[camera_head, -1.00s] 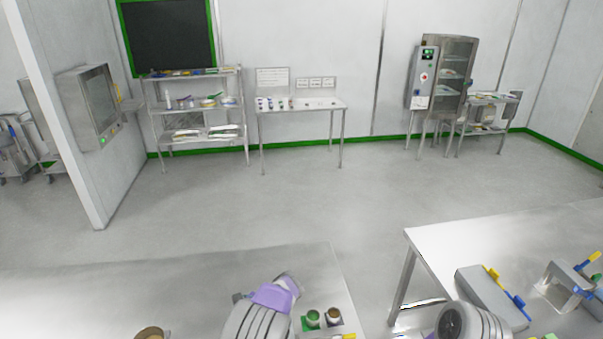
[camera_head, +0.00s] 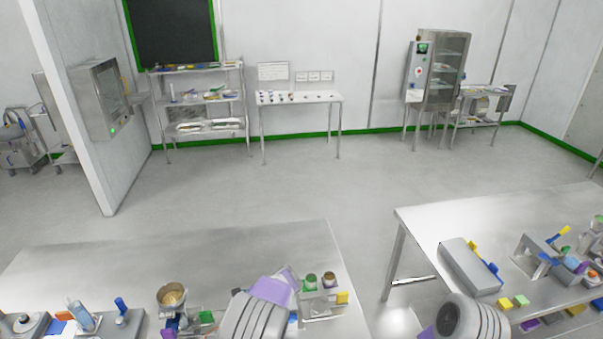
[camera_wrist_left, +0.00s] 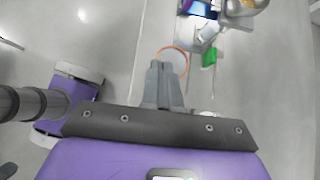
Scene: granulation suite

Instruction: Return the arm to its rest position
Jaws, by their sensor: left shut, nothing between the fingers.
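My left gripper (camera_wrist_left: 165,88) shows in the left wrist view with its two grey fingers together and nothing between them. An orange-rimmed round item (camera_wrist_left: 174,60) shows just beyond the fingertips; whether they touch it I cannot tell. In the head view my left arm, grey and ribbed with a purple part, rises at the front edge of the left table (camera_head: 230,245). Its fingers are not clearly visible there. My right arm shows at the lower right, in front of the right table (camera_head: 420,222); its gripper is out of view.
Beside my left arm stand a metal bowl (camera_head: 172,297) and a small rack (camera_head: 322,304) with a green-topped and a brown-topped container. A grey box (camera_head: 469,266) lies on the right table. A floor gap separates the tables. The floor behind (camera_head: 270,185) is clear.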

